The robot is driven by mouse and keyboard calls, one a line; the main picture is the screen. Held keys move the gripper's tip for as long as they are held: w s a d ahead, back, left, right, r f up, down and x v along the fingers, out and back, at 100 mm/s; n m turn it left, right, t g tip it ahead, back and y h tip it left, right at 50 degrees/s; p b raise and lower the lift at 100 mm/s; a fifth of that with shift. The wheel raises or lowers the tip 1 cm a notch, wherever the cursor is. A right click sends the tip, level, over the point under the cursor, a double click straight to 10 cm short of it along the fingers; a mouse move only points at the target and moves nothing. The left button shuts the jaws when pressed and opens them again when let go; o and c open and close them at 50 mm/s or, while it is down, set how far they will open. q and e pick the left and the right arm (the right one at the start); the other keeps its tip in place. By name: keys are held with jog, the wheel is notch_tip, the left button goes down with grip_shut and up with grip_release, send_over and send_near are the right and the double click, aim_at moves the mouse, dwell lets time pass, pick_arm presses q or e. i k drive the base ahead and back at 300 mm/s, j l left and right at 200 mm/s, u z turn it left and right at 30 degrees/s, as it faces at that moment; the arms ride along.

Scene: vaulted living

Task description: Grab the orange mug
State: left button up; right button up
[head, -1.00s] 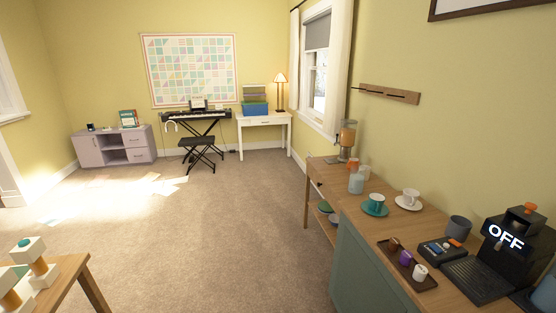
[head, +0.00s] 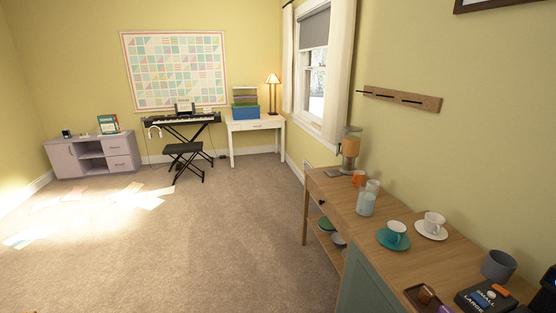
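A small orange mug (head: 358,178) stands upright on the far part of the wooden counter (head: 335,192) at the right. It is behind a glass jug (head: 367,197) and in front of a tall dispenser (head: 350,148). The jug's edge comes close to it in the picture; I cannot tell whether they touch. Neither of my grippers shows in the head view.
A dark tray (head: 428,298) and a boxy device (head: 486,297) are nearest. The carpet (head: 200,240) left of the counter is clear.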

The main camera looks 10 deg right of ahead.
aim_at(357, 179)
jog(key=i+z, duration=0.25)
jog(key=i, duration=0.15)
jog(key=i+j+z, duration=0.2)
jog(key=i, duration=0.15)
jog(key=i+j+z, duration=0.2)
jog(key=i+z, duration=0.2)
jog(key=i+j+z, duration=0.6)
jog(key=z, duration=0.2)
jog(key=i+j+z, duration=0.2)
jog(key=j+z, duration=0.2)
jog(key=j, duration=0.15)
jog(key=i+j+z, duration=0.1)
jog(key=j+z, duration=0.3)
jog(key=j, duration=0.1)
